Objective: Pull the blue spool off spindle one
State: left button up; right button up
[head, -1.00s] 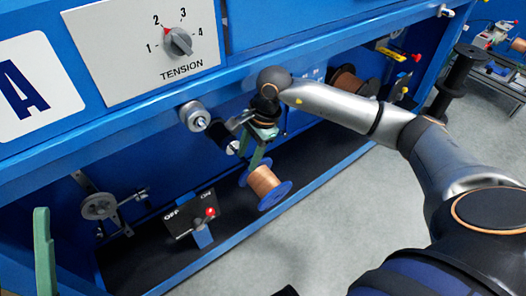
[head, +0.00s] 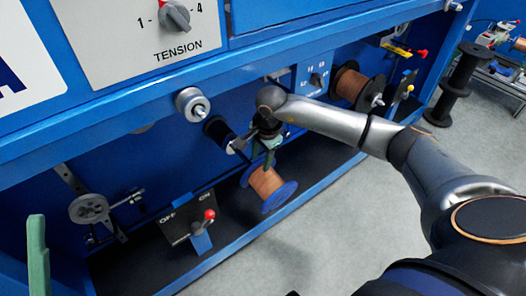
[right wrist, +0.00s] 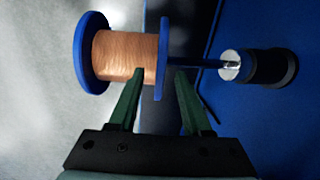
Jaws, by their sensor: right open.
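The blue spool (head: 266,183), wound with copper-coloured wire, is low in front of the blue machine in the head view. In the right wrist view the spool (right wrist: 125,55) is at the upper left. A dark rod runs from its right flange toward a silver collar (right wrist: 230,65) on a black mount. My right gripper (head: 268,158) is just above the spool. In the wrist view its open green fingers (right wrist: 158,72) stand either side of the right flange's lower edge; contact is unclear. One green finger of my left gripper (head: 38,255) shows at the lower left, away from the spool.
A silver knob (head: 192,104) and a black cylinder (head: 217,130) stick out left of my right gripper. An ON/OFF lever box (head: 187,220) is left of the spool. A black-flanged copper spool (head: 352,87) is to the right. Grey floor is open in front.

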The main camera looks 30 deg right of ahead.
jog(key=shift+w+f, duration=0.15)
jog(key=shift+f, duration=0.6)
grip_shut()
dwell(0.9)
jog(key=shift+r, duration=0.2)
